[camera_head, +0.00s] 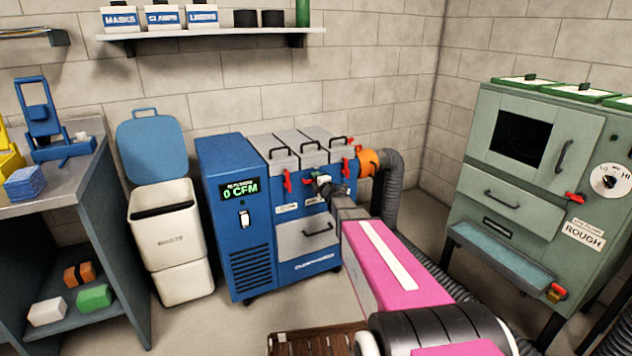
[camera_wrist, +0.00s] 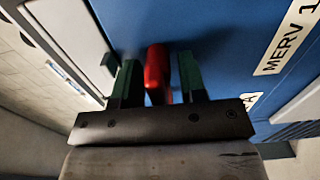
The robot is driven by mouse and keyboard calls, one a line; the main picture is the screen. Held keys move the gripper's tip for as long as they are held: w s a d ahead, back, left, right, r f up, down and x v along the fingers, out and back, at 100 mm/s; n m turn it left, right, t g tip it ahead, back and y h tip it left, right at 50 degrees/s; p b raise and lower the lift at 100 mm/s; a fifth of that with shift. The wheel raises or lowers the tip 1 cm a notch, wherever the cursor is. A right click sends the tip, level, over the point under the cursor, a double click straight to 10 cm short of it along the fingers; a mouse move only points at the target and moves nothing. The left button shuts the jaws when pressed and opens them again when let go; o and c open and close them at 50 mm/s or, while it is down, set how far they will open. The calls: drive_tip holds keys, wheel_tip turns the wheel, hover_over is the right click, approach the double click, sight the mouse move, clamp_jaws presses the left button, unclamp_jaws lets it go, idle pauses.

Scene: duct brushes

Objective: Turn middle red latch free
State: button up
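The blue filter cabinet (camera_head: 237,240) stands against the back wall with grey lids along its top. Red latches show on its front face, one at the left (camera_head: 287,181) and one at the right (camera_head: 346,168). My gripper (camera_head: 323,183) is at the front of the cabinet, below the middle lid (camera_head: 308,154), and hides most of the middle red latch in the head view. In the wrist view the red latch (camera_wrist: 157,70) stands between the two green fingers of my gripper (camera_wrist: 159,82). The fingers are apart, with a gap on each side of the latch.
A "MERV" label (camera_wrist: 287,38) is on the blue face right of my fingers. An orange collar (camera_head: 371,162) with a grey hose (camera_head: 390,185) is at the cabinet's right. A white bin (camera_head: 165,240) stands left, a green blasting cabinet (camera_head: 520,150) right.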

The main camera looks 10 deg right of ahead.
drive_tip(key=v, duration=1)
drive_tip(key=shift+s+d, duration=0.15)
drive_tip(key=shift+s, duration=0.25)
